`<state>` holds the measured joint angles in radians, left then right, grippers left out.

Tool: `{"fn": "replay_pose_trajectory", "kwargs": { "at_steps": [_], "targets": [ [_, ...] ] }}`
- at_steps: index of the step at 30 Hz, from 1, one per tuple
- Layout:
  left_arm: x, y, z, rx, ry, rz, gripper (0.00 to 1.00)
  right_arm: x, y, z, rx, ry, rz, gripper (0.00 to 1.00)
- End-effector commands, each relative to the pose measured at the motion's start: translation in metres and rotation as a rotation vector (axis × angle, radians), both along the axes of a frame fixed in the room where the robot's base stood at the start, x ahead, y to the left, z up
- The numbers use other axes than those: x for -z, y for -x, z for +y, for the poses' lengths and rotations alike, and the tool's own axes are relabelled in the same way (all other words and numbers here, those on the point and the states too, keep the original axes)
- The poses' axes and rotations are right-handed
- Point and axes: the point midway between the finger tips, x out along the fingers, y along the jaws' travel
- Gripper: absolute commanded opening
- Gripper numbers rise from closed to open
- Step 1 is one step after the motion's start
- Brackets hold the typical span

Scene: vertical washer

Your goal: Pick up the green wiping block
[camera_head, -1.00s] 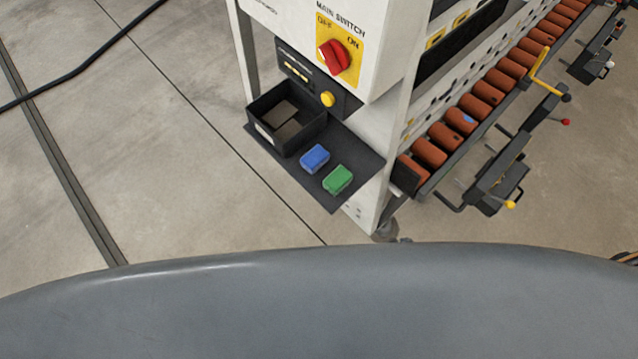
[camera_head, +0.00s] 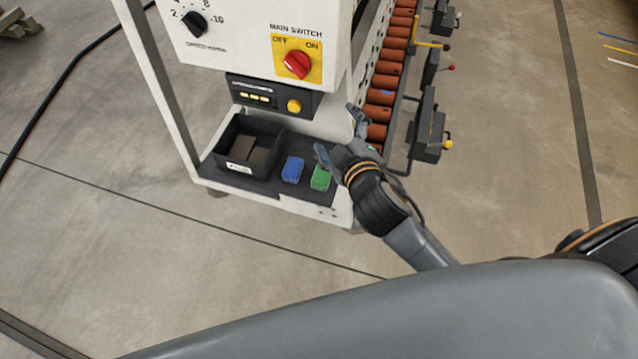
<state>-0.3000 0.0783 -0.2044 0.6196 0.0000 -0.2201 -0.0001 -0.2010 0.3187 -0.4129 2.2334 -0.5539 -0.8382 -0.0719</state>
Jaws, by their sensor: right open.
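The green wiping block (camera_head: 320,179) lies on a dark shelf (camera_head: 299,145) at the foot of the washer, near the shelf's right end. My right gripper (camera_head: 338,133) is open, its fingers spread, just up and right of the green block. One fingertip overlaps the block's upper edge in the picture; I cannot tell whether it touches. Nothing shows between the fingers. My left gripper is out of the picture.
A blue block (camera_head: 292,169) lies just left of the green one. A black open bin (camera_head: 281,143) stands left of that. The washer's panel with a red main switch (camera_head: 297,65) rises above. Orange rollers (camera_head: 385,82) and clamps (camera_head: 428,128) run along the right.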

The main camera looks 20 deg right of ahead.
Motion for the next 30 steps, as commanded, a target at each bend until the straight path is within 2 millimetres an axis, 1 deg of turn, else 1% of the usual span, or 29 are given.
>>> {"fn": "replay_pose_trajectory", "kwargs": {
  "at_steps": [1, 3, 8, 11, 13, 14, 15, 16, 17, 18, 20, 21, 23, 24, 26, 27, 29, 30],
  "targets": [
    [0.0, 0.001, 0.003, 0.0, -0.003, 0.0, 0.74, -0.014, -0.008, 0.006, -0.034, 0.04, -0.058, 0.88],
    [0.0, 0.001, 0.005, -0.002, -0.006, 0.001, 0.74, -0.032, -0.016, 0.017, -0.084, 0.095, -0.138, 0.88],
    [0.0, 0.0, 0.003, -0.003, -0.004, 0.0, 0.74, -0.069, -0.029, 0.05, -0.221, 0.243, -0.327, 0.88],
    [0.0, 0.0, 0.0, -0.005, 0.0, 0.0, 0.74, -0.091, -0.032, 0.079, -0.341, 0.372, -0.468, 0.88],
    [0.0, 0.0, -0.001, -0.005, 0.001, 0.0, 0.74, -0.104, -0.031, 0.106, -0.455, 0.496, -0.588, 0.88],
    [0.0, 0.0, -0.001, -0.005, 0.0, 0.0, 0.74, -0.107, -0.029, 0.119, -0.516, 0.563, -0.645, 0.88],
    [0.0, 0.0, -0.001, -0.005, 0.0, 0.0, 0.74, -0.108, -0.025, 0.138, -0.605, 0.66, -0.719, 0.88],
    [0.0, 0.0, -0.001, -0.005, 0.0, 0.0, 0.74, -0.106, -0.02, 0.151, -0.677, 0.735, -0.773, 0.88],
    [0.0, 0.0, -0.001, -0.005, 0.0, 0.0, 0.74, -0.102, -0.016, 0.163, -0.751, 0.813, -0.823, 0.88],
    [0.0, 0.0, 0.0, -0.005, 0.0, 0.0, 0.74, -0.092, -0.01, 0.176, -0.851, 0.92, -0.881, 0.88],
    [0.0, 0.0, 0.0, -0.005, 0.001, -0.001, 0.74, -0.069, 0.0, 0.189, -1.008, 1.083, -0.95, 0.88],
    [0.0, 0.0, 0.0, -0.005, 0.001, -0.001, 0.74, -0.05, 0.005, 0.193, -1.117, 1.194, -0.981, 0.88],
    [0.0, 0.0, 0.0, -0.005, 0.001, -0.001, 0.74, -0.017, 0.009, 0.189, -1.285, 1.362, -1.007, 0.88],
    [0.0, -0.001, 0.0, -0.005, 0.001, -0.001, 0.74, 0.007, 0.01, 0.179, -1.401, 1.476, -1.005, 0.88],
    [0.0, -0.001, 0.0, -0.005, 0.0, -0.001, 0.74, 0.043, 0.008, 0.156, -1.573, 1.637, -0.973, 0.88],
    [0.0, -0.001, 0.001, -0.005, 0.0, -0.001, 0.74, 0.064, 0.005, 0.135, -1.684, 1.735, -0.935, 0.88],
    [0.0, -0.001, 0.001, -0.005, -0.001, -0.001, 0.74, 0.089, -0.001, 0.101, -1.833, 1.862, -0.859, 0.88],
    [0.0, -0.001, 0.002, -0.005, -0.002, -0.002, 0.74, 0.102, -0.006, 0.078, -1.919, 1.932, -0.801, 0.88]
  ]
}}
